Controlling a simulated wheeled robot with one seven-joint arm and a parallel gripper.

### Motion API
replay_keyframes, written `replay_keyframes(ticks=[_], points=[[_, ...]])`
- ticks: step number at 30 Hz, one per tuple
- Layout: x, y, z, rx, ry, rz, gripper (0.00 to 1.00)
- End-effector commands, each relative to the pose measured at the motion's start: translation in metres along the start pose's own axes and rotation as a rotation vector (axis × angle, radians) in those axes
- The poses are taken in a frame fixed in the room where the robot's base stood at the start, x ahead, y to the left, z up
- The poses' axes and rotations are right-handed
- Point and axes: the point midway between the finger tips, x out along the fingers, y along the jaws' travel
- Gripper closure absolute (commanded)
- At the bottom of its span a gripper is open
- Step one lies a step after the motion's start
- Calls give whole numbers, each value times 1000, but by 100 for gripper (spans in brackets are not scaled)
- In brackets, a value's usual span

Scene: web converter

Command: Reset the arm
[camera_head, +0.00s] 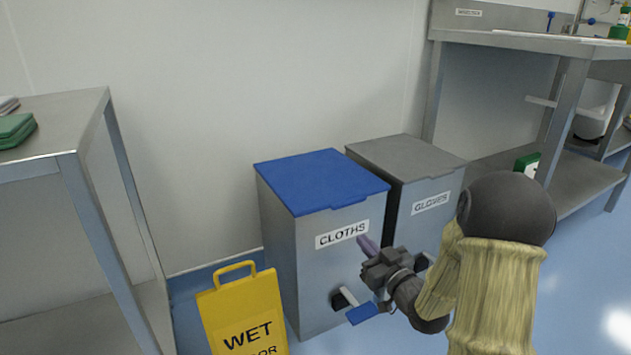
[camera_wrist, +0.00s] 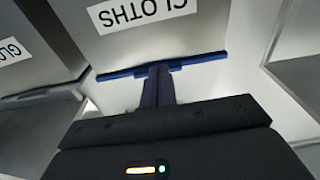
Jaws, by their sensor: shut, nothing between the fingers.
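My gripper (camera_head: 366,243) is in front of the bin labelled CLOTHS, with its purple fingers together and nothing between them. In the wrist view the fingers (camera_wrist: 158,85) point toward the front of the same bin, below its label. The arm reaches in from the lower right, with its links in a tan ribbed cover. I cannot tell whether the fingertips touch the bin.
The CLOTHS bin (camera_head: 290,240) has a shut blue lid and a blue pedal (camera_head: 362,313). A GLOVES bin (camera_head: 430,205) with a grey lid stands beside it. A yellow wet-floor sign (camera_head: 240,310) stands at left. Steel tables flank both sides (camera_head: 80,135), (camera_head: 540,42).

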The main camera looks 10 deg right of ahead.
Motion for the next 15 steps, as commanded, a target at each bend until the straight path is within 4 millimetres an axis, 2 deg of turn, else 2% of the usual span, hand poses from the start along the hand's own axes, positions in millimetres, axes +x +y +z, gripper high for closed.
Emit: replay_keyframes(ticks=[8,15], points=[[6,-7,-40,-36,-219,62,100],[-7,-15,-74,-44,-485,149,100]])
